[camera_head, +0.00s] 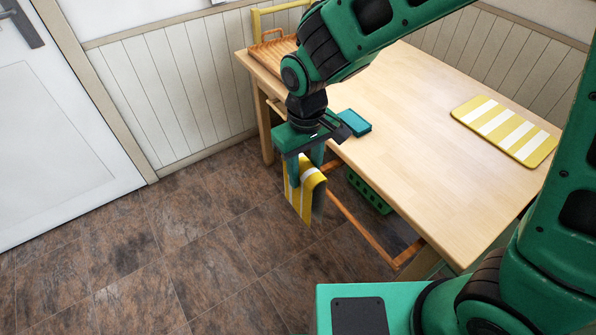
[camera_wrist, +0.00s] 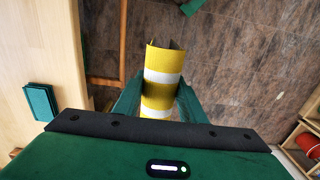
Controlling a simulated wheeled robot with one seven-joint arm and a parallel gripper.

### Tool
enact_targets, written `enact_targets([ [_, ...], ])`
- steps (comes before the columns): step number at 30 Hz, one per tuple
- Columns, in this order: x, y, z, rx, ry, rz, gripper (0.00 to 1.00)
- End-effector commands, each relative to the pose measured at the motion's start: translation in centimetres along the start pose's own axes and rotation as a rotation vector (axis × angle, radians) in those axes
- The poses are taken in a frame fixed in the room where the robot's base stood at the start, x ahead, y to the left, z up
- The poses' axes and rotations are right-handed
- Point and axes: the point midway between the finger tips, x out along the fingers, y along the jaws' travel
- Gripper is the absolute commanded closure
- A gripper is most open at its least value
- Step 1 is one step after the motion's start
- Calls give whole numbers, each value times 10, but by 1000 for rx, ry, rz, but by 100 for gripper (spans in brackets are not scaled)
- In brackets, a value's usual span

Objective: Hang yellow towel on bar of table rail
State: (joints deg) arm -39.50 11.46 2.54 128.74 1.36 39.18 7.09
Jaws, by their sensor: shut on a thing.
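The yellow towel with white stripes (camera_head: 306,190) is folded over and hangs from my gripper (camera_head: 303,168), which is shut on it. It also shows between the fingers in the wrist view (camera_wrist: 164,62). The wooden bar of the table rail (camera_head: 362,226) runs low along the near side of the table (camera_head: 410,110). In the wrist view the bar (camera_wrist: 122,42) lies left of the towel, with a gap between them in the picture. The towel hangs over the floor, outside the table edge. My arm and gripper hide part of the rail.
A green basket (camera_head: 368,192) sits under the table. The tiled floor (camera_head: 180,255) to the left is clear. A white door (camera_head: 55,140) stands at far left.

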Motion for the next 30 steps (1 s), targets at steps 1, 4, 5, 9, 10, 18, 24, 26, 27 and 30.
enact_targets([
  [1, 0, 4, 0, 1, 0, 0, 86],
  [4, 0, 10, 0, 1, 0, 0, 86],
  [5, 0, 12, 0, 1, 0, 0, 86],
  [9, 0, 22, 0, 1, 0, 0, 86],
  [10, 0, 24, 0, 2, 0, 0, 86],
  [18, 0, 42, 0, 1, 0, 0, 86],
  [24, 0, 56, 0, 1, 0, 0, 86],
  [26, 0, 60, 0, 1, 0, 0, 86],
  [27, 0, 63, 0, 2, 0, 0, 86],
  [30, 0, 70, 0, 2, 0, 0, 86],
])
